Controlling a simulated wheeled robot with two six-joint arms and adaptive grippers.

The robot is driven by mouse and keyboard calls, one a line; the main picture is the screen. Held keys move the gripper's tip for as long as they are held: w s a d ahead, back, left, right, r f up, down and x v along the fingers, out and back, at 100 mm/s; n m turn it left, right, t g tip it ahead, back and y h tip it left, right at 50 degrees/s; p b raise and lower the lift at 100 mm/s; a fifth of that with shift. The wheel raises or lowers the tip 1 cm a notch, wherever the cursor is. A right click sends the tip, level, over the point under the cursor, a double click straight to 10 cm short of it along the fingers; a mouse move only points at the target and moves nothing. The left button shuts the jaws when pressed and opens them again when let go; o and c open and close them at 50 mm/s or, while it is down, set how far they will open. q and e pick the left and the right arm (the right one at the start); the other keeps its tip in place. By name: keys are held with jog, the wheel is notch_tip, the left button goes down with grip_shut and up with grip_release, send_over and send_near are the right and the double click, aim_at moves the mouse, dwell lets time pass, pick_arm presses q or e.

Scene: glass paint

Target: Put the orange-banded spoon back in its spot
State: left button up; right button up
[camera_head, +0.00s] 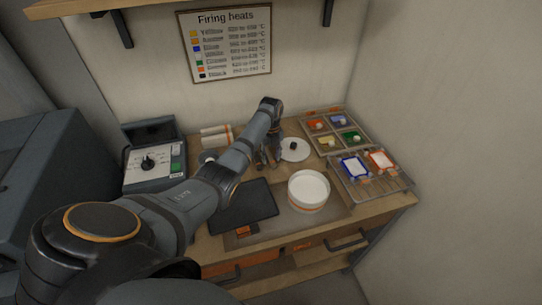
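My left gripper (268,157) points down over the middle of the bench, beside a white round lid-like disc (296,153) with a dark knob. Its fingers are small and dark, and I cannot tell whether they are open, shut or holding anything. I cannot make out an orange-banded spoon for certain, nor its spot. A divided tray (328,133) at the back right has compartments with orange, blue, yellow and green contents. My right gripper is not in view.
A white round dish (308,187) with an orange band stands at the front middle. A dark flat mat (250,207) lies left of it. A rack (349,182) with blue- and orange-framed pieces is at right. A dial box (146,178) stands at left; the wall closes the right side.

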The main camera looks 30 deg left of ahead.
pick_arm(q)
notch_tip(320, 180, up, 12)
dwell(0.6)
jog(key=shift+f, duration=0.1)
